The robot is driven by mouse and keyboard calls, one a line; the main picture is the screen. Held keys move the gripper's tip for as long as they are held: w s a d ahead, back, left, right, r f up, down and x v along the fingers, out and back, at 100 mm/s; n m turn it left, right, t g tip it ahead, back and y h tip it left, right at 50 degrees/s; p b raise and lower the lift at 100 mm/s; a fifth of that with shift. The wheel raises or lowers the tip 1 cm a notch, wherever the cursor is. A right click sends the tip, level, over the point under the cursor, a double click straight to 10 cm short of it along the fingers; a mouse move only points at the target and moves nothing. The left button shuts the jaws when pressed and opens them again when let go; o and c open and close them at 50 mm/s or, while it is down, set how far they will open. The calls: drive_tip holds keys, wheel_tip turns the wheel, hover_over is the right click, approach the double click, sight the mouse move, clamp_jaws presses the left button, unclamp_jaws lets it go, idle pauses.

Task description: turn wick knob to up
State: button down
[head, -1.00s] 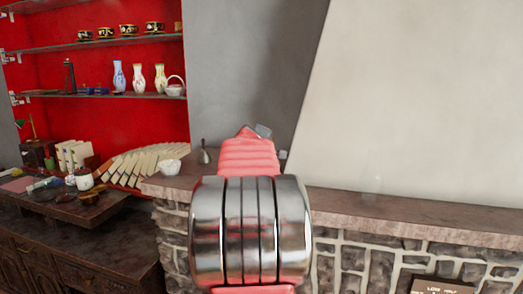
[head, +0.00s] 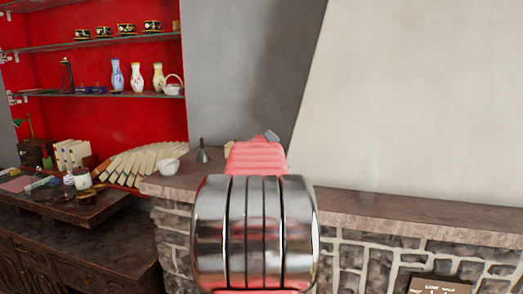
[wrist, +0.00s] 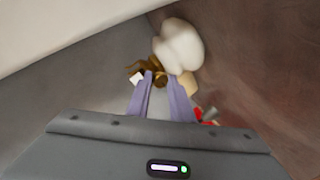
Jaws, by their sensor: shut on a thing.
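In the wrist view, my gripper (wrist: 161,80) reaches forward with its two pale purple fingers close together. Its tips are at a small brass-brown fitting (wrist: 147,68), which looks like the lamp's burner with the wick knob. The fingers are shut on the wick knob, though the knob itself is small and blurred between the tips. A rounded white globe (wrist: 180,45), likely the lamp's shade, is just beyond and right of the tips. Which way the knob is turned cannot be told. In the head view my own arm hides the lamp and most of the gripper.
A stone mantel ledge (head: 410,216) runs right under a pale sloping wall. Red shelves (head: 100,70) with vases and cups are at left.

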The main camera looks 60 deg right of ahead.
drive_tip(key=shift+f, duration=0.3)
drive_tip(key=c, duration=1.9)
unclamp_jaws()
drive_tip(key=o, duration=0.3)
drive_tip(key=shift+r, duration=0.1)
drive_tip(key=shift+r, duration=0.1)
drive_tip(key=shift+a, duration=0.1)
drive_tip(key=shift+v, duration=6.8)
